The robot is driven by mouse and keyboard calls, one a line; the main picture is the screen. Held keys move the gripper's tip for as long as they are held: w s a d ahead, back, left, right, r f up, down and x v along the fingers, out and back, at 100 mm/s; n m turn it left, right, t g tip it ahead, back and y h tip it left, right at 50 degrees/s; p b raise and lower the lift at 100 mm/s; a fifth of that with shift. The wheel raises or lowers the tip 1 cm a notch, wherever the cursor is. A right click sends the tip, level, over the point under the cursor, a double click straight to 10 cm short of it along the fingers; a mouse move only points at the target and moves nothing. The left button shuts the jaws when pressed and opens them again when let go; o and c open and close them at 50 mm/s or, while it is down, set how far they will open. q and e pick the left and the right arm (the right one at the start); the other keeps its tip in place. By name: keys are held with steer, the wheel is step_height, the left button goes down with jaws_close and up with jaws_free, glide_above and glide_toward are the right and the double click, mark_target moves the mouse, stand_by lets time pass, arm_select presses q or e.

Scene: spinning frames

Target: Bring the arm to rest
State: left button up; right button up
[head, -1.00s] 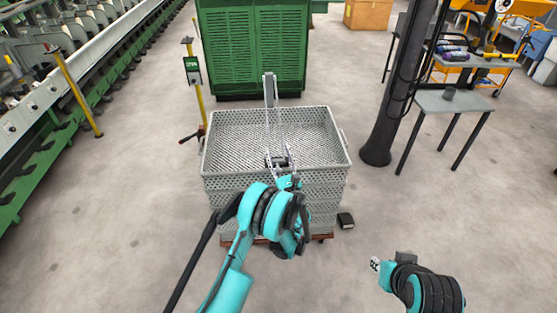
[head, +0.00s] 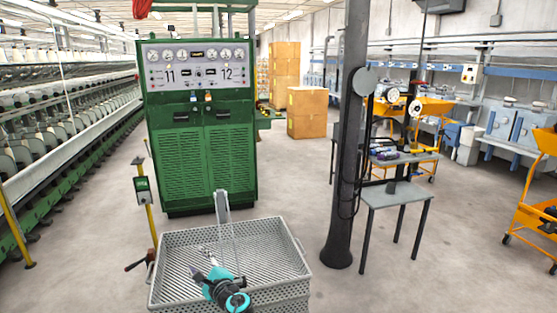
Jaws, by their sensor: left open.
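My left gripper (head: 200,262) is over the grey perforated crate (head: 292,288), inside the outline of its rim in the picture. It is open, and I see nothing between its fingers. Its height above the crate's floor is hard to tell. The teal wrist of my left arm covers part of the crate's front, and the rest of that arm is below the picture. My right gripper is not in view.
A green control cabinet (head: 200,150) stands behind the crate. A dark column (head: 345,170) and a small grey table (head: 397,195) stand to the right. A yellow post (head: 149,215) is close on the crate's left. Spinning frames line the far left.

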arm_select(q)
steer(key=s+a+r+n+g+h, duration=0.25)
steer(key=s+n, duration=0.35)
steer(key=s, duration=0.3)
steer(key=s+d+f+n+g+h, duration=0.1)
steer(key=s+d+f+n+h, duration=0.1)
steer(key=s, duration=0.6)
steer(key=s+d+f+n+g+h, duration=0.1)
steer(key=s+d+f+n+h, duration=0.1)
steer(key=s+n, duration=0.4)
steer(key=s+d+f+n+g+h, duration=0.1)
steer(key=s+d+n+h, duration=0.2)
steer(key=s, duration=0.9)
steer(key=d+h, duration=0.1)
steer(key=d, duration=0.1)
steer(key=shift+d+f+n, duration=0.4)
steer(key=shift+g, duration=0.25)
